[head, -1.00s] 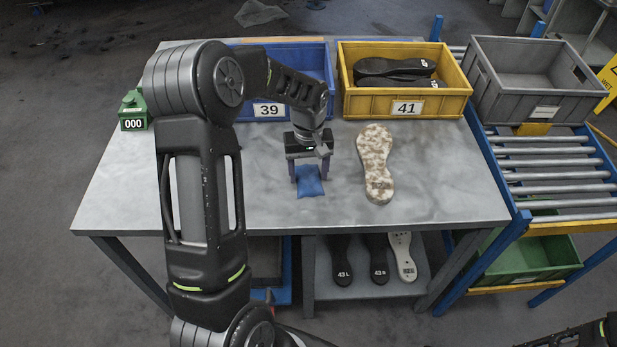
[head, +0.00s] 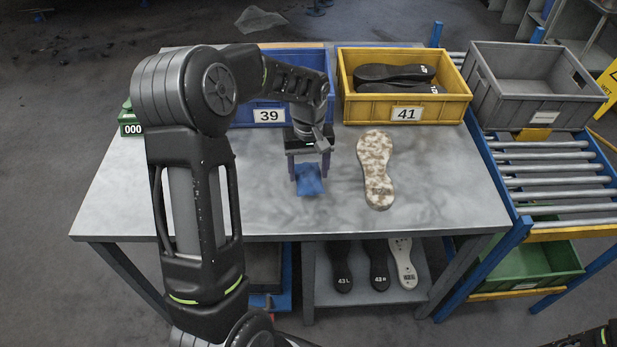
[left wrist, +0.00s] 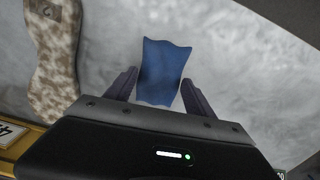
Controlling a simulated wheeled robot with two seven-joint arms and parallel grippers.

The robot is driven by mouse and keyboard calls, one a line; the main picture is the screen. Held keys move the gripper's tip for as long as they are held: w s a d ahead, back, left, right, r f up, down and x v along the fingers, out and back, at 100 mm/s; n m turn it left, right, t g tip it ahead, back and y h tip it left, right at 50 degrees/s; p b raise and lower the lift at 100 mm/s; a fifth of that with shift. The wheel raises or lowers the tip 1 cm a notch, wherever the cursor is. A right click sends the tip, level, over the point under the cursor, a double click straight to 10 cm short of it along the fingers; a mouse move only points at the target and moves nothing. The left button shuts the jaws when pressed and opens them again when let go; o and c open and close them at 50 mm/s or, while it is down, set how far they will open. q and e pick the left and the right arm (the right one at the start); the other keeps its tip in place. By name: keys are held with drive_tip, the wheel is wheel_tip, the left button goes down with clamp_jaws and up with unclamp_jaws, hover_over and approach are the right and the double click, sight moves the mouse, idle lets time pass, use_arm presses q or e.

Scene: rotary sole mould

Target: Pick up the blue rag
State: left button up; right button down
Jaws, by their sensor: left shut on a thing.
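The blue rag (head: 309,181) is a small dark-blue cloth at the middle of the grey table. My left gripper (head: 308,174) points down over it, in front of the blue bin, and is shut on the rag. In the left wrist view, the rag (left wrist: 163,70) is between the two fingers (left wrist: 158,90) and spreads out past their tips. I cannot tell for sure whether its lower edge clears the tabletop.
A mottled tan sole (head: 376,170) lies right of the rag. The blue bin (head: 244,113) marked 39 and yellow bin (head: 438,107) marked 41, with black soles, stand behind. A green box (head: 130,128) is at the left. The table (head: 440,205) is clear at the front right.

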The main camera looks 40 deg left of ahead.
sight(309, 174)
use_arm(q)
wheel_tip(309, 174, up, 7)
use_arm(e)
drive_tip(key=shift+f, duration=0.35)
idle(0.3)
